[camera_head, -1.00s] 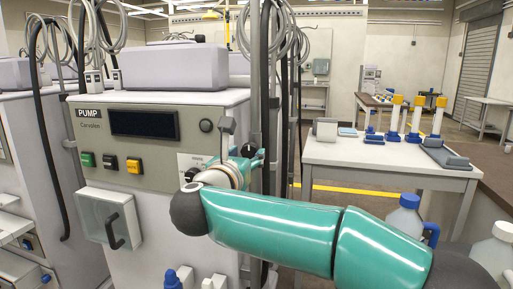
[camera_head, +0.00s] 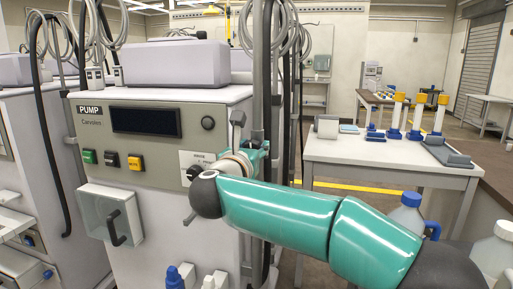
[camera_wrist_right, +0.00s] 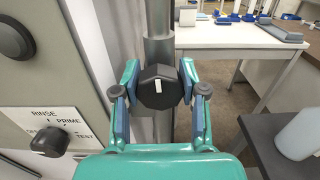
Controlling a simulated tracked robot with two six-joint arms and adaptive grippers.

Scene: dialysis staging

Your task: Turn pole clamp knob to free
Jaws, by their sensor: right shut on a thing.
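The pole clamp knob (camera_wrist_right: 160,87) is black and faceted with a white mark on its face, tilted slightly off upright. It sits in front of the grey vertical pole (camera_wrist_right: 159,22) in the right wrist view. My right gripper (camera_wrist_right: 158,82) has one teal finger with a blue pad on each side of the knob and is shut on it. In the head view the right gripper (camera_head: 255,153) is at the pole (camera_head: 259,75), beside the right edge of the pump machine; the knob is mostly hidden there. My left gripper is not in view.
The pump machine (camera_head: 155,205) stands close on the left, with a black selector knob (camera_wrist_right: 50,141) near my gripper. A white table (camera_head: 390,168) with blue-and-yellow items stands at the back right. White bottles (camera_head: 405,217) stand at lower right. Cables hang near the pole.

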